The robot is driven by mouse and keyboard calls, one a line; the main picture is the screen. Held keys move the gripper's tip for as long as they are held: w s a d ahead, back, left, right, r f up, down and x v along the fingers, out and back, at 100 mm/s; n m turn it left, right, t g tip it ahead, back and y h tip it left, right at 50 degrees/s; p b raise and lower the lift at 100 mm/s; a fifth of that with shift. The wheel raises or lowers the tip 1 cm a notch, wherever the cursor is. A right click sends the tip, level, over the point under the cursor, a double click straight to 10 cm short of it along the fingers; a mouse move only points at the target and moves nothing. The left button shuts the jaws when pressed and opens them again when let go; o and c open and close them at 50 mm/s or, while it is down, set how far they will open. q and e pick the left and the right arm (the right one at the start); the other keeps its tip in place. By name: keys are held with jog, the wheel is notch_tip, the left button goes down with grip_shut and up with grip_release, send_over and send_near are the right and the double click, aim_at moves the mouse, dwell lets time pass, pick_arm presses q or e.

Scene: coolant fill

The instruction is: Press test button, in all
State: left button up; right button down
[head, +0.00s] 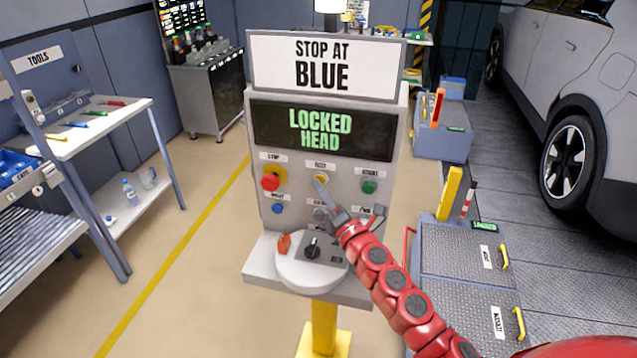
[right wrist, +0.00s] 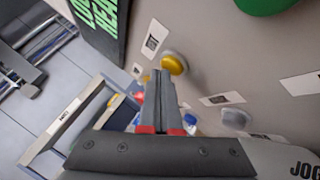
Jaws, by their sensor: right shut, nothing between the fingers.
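A grey control console (head: 395,115) stands in front of me. Its panel has a red button on a yellow surround (head: 270,180), a yellow button (head: 321,178), a green button (head: 369,187), a blue button (head: 278,208) and a grey button (head: 319,214). The small labels are too blurred to read surely, so I cannot tell which is the test button. My right gripper (head: 321,187) is shut and empty, its tips at the yellow button. In the right wrist view the tips (right wrist: 164,74) are beside the yellow button (right wrist: 175,62); contact is unclear. My left gripper is out of view.
The console's sign (head: 325,65) reads "STOP AT BLUE" and its display (head: 322,133) "LOCKED HEAD". A tool bench (head: 90,135) is at left, metal boxes (head: 460,250) and a car (head: 580,70) at right.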

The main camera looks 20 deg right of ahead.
jog(key=shift+s, duration=0.15)
jog(key=shift+s+a, duration=0.45)
jog(key=shift+s, duration=0.2)
jog(key=s+a, duration=0.1)
jog(key=s, duration=0.1)
jog(key=s+a, duration=0.1)
jog(key=s, duration=0.1)
jog(key=shift+a, duration=0.4)
jog(key=shift+f, duration=0.1)
dwell(0.5)
